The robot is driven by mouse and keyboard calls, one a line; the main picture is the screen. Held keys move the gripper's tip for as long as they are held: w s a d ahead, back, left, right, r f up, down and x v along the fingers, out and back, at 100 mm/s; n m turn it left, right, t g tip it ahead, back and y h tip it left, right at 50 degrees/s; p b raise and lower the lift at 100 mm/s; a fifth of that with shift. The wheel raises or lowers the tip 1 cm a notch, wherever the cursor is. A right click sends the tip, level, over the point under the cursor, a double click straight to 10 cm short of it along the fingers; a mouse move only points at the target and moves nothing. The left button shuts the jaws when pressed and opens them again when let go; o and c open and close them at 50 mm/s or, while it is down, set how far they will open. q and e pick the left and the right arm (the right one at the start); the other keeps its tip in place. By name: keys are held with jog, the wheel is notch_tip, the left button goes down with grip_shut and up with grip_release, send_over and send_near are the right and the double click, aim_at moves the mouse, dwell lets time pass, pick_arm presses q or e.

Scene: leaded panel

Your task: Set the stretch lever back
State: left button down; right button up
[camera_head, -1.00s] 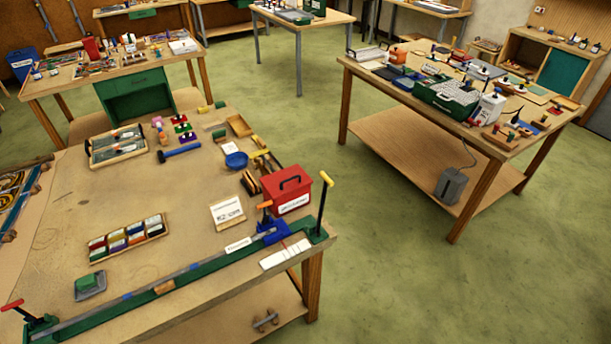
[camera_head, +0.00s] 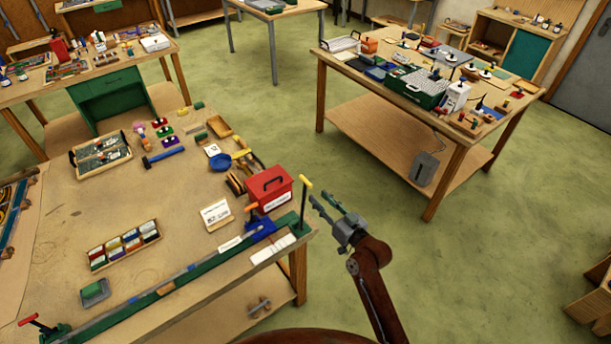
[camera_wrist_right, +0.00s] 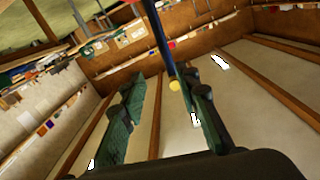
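The stretch lever (camera_head: 303,208) is a dark green bar with a yellow grip at its top. It stands nearly upright at the right end of the long green stretcher (camera_head: 155,293) on the near bench. My right gripper (camera_head: 322,203) is open and empty, just right of the lever in the head view, its fingers pointing up and left. In the right wrist view the lever's yellow end (camera_wrist_right: 174,85) appears between or just beyond the spread fingers (camera_wrist_right: 155,105); I cannot tell whether they touch it. My left gripper is out of view.
A red box (camera_head: 270,188) stands close left of the lever. A blue block (camera_head: 261,228) and white strips (camera_head: 272,249) lie by the stretcher's right end. A red-handled lever (camera_head: 35,321) is at its left end. Open floor lies right of the bench.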

aim_at(307, 181)
jog(key=shift+y, duration=0.3)
jog(key=w+a+r, duration=0.1)
jog(key=w+a+r+p, duration=0.1)
jog(key=w+a, duration=0.1)
jog(key=w+a+r, duration=0.1)
jog(key=w, duration=0.1)
jog(key=shift+a+p, duration=0.35)
jog(key=shift+a, duration=0.05)
jog(key=shift+w+a, duration=0.3)
jog(key=shift+w, duration=0.25)
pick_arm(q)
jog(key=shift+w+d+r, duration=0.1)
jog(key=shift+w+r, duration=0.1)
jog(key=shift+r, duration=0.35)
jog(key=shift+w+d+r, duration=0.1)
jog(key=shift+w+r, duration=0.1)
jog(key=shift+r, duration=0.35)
pick_arm(e)
jog(key=shift+c, duration=0.4)
jog(key=shift+f, duration=0.1)
grip_shut()
